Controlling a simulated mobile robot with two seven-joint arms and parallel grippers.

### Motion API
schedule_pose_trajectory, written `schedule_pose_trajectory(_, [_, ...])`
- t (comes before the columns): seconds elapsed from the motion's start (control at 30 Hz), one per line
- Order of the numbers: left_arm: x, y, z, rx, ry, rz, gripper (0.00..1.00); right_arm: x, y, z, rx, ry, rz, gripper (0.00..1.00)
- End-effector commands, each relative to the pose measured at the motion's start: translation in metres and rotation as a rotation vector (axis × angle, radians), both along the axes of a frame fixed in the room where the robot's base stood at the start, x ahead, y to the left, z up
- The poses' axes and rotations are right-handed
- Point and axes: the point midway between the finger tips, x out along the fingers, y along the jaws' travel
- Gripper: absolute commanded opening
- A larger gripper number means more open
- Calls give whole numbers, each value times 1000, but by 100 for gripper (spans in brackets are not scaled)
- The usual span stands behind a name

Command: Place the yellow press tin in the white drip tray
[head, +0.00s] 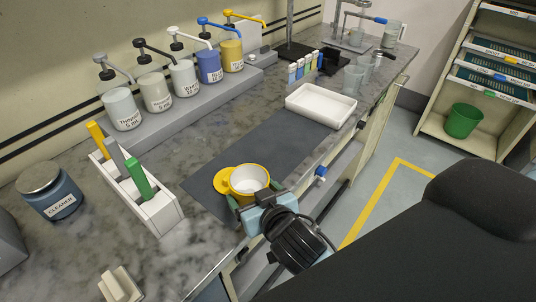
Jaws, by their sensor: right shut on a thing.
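The yellow press tin (249,184) is a round yellow cup with a pale inside, near the front edge of the counter. A yellow round flap or lid (222,180) shows at its left side. My right gripper (253,194) is shut on the tin from the front, with a finger at each side. I cannot tell whether the tin touches the mat below it. The white drip tray (321,104) is a shallow rectangular tray farther back on the counter, to the right of the tin. It looks empty. My left gripper is not in view.
A dark grey mat (258,146) lies between tin and tray, mostly clear. Several pump bottles (184,78) line the wall. A white holder (155,203) with coloured tools stands left. Small bottles (305,67) and glass cups (353,79) stand beyond the tray.

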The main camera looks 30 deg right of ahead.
Motion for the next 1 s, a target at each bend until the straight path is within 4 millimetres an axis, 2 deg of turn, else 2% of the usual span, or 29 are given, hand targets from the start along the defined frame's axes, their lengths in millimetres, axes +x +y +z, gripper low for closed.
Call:
schedule_pose_trajectory(0.3, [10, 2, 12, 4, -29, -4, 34, 49, -48, -2, -8, -8, -3, 40])
schedule_pose_trajectory(0.6, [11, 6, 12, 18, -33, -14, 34, 93, -90, -9, -3, -4, -3, 40])
schedule_pose_trajectory(1.0, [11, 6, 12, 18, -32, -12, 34, 107, -103, -13, -3, -3, -1, 40])
